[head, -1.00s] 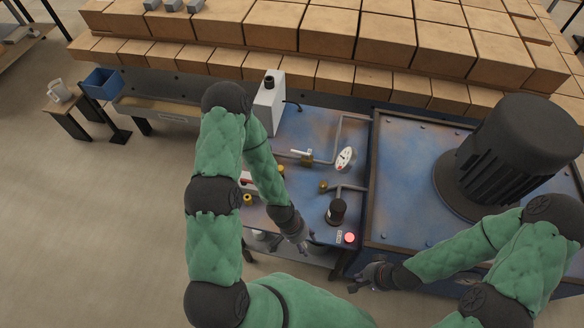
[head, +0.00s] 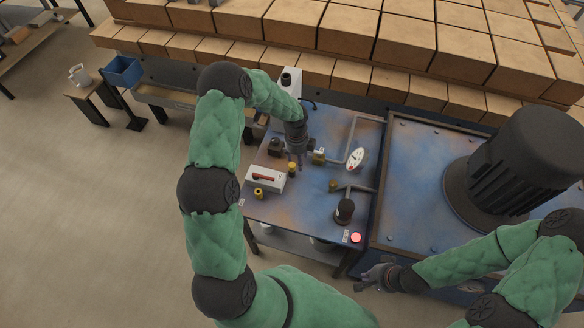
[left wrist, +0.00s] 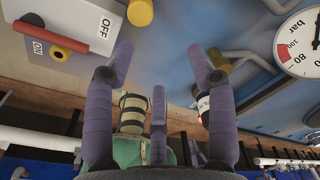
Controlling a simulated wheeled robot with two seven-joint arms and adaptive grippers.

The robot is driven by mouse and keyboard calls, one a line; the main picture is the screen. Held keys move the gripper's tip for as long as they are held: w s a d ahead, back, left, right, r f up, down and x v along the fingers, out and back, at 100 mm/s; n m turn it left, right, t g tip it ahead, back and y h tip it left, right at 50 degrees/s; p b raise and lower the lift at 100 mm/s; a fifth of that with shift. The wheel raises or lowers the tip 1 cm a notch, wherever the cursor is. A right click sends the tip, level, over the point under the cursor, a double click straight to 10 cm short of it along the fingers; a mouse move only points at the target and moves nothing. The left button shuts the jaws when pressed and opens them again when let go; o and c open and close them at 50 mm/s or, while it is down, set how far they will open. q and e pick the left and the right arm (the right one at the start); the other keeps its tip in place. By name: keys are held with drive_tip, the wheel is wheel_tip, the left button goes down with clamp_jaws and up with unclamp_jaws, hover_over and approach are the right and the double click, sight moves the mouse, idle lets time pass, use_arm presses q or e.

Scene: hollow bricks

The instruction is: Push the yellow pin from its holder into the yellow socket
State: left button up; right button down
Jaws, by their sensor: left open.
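Several small yellow pieces stand on the blue worktop in the head view: a yellow cylinder (head: 258,194) in front of the switch box, another yellow piece (head: 292,169) right of the box, and a dull yellow fitting (head: 333,186) further right. I cannot tell which is the pin, its holder or the socket. My left gripper (head: 297,162) is low over the worktop, close to the middle piece. In the left wrist view it (left wrist: 158,60) is open and empty, with a yellow cylinder (left wrist: 140,12) beyond the fingers. My right gripper (head: 370,280) is off the worktop's front edge; its fingers are too small to judge.
A white switch box (head: 253,180) with a red handle stands left of the left gripper. A pressure gauge (head: 357,159) and pipes (head: 351,138) stand to its right. A black knob (head: 345,210) and a lit red button (head: 356,238) are near the front right corner.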

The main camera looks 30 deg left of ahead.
sight(292, 165)
use_arm(q)
drive_tip(key=w+a+r+m, duration=0.2)
drive_tip(key=a, duration=0.1)
drive_tip(key=shift+y, duration=0.4)
drive_tip(key=f+b, duration=0.1)
drive_tip(key=f, duration=0.4)
drive_tip(key=shift+s+f, duration=0.15)
drive_tip(key=shift+s, duration=0.05)
drive_tip(key=shift+s+f, duration=0.2)
drive_tip(key=shift+f, duration=0.35)
drive_tip(key=f, duration=0.2)
drive_tip(key=f+b, duration=0.1)
drive_tip(key=f, duration=0.1)
drive_tip(key=shift+s+a+b, duration=0.1)
drive_tip(key=shift+s+b, duration=0.1)
drive_tip(key=shift+b, duration=0.1)
clamp_jaws()
